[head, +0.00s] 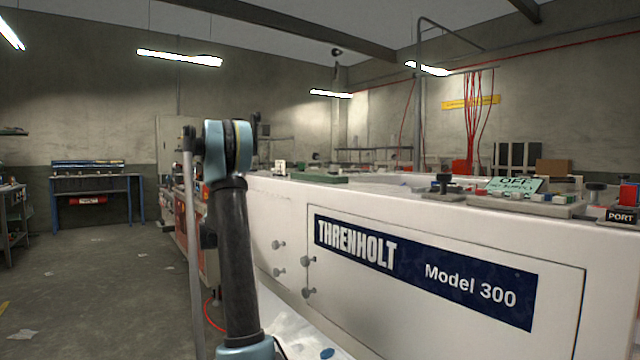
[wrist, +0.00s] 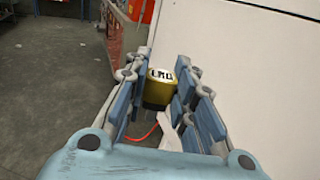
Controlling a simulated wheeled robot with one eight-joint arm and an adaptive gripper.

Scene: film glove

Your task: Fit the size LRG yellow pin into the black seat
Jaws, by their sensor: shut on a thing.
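The yellow pin (wrist: 158,91) shows in the wrist view as a short gold-yellow block with LRG in dark letters on its pale end face. My gripper (wrist: 162,76) is shut on it, with blue-grey pads on its left and right. The pin is held in the air, with the white machine side and the floor behind it. In the head view my arm rises in front of the machine, and neither the gripper nor the pin can be made out. I cannot tell for certain which dark part is the black seat.
The long white machine (head: 270,222), marked THRENHOLT Model 300, fills the right. On its top are a dark knob-like part (head: 444,183) on a grey plate, a pale green OFF sign (head: 515,186) and a black PORT label (head: 620,215). Open floor (head: 90,285) lies left.

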